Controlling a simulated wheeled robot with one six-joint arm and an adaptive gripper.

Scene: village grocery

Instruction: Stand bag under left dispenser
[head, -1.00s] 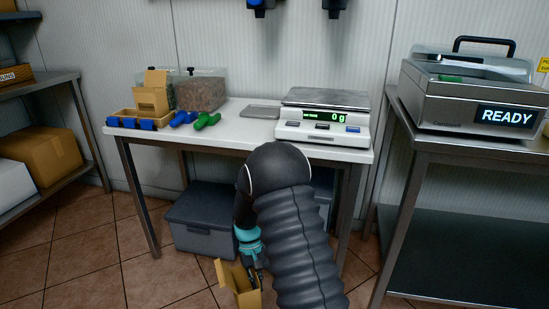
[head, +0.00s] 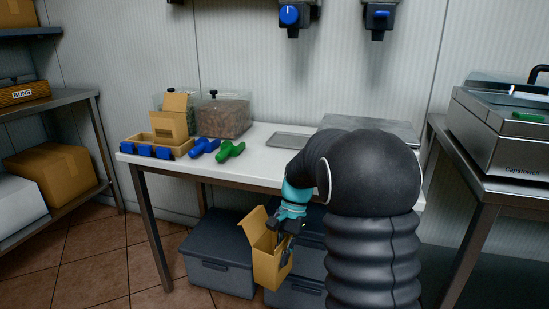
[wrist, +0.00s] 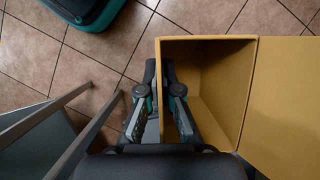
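An open tan bag (head: 268,258) with a raised flap hangs upright in front of the table, below the tabletop level. My gripper (head: 289,228) is shut on its side wall; in the wrist view, one finger of my gripper (wrist: 158,112) is outside the wall and the other inside. The bag (wrist: 220,85) looks empty in the part I see. The left dispenser (head: 289,17), with a blue round knob, is on the wall at the top middle. A second dispenser (head: 380,17) is to its right. Both are cut off by the top edge.
The white table (head: 262,150) holds a metal tray (head: 293,141), blue and green scoops (head: 231,150), clear bins (head: 226,115), and a wooden tray (head: 133,140) beside another tan bag (head: 168,124). My arm partly hides the scale (head: 372,126). Grey crates (head: 220,265) stand below. A machine stands right.

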